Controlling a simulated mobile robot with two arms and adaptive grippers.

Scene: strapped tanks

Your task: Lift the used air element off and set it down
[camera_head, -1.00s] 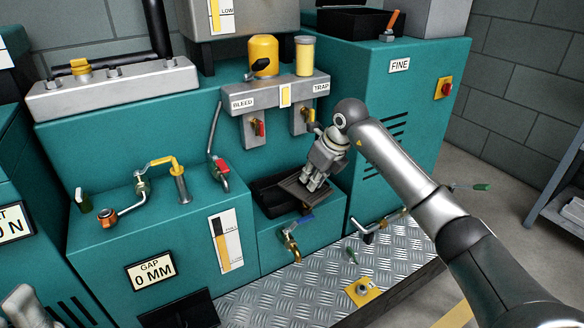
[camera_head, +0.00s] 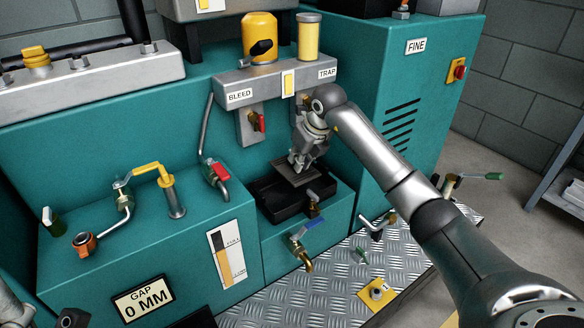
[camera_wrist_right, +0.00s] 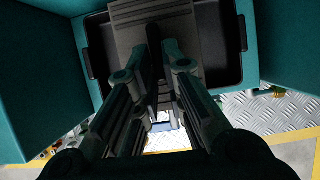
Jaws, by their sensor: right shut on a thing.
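The used air element (camera_head: 297,174) is a flat grey ribbed slab. My right gripper (camera_head: 302,160) is shut on it from above. The element is at the back of an open black tray (camera_head: 276,211); I cannot tell how far it is above the tray floor. In the right wrist view the ribbed element (camera_wrist_right: 152,20) lies beyond the fingers (camera_wrist_right: 155,75), with the black tray rim (camera_wrist_right: 93,58) around it. Only a dark, cropped part that may be my left gripper (camera_head: 72,318) shows at the bottom left edge.
A fitting (camera_head: 313,204) stands at the tray's front edge, above a blue-handled tap (camera_head: 300,245). The BLEED and TRAP block (camera_head: 272,85) overhangs behind my gripper. The teal FINE cabinet (camera_head: 420,90) stands to the right. The tread plate floor (camera_head: 335,270) below is partly clear.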

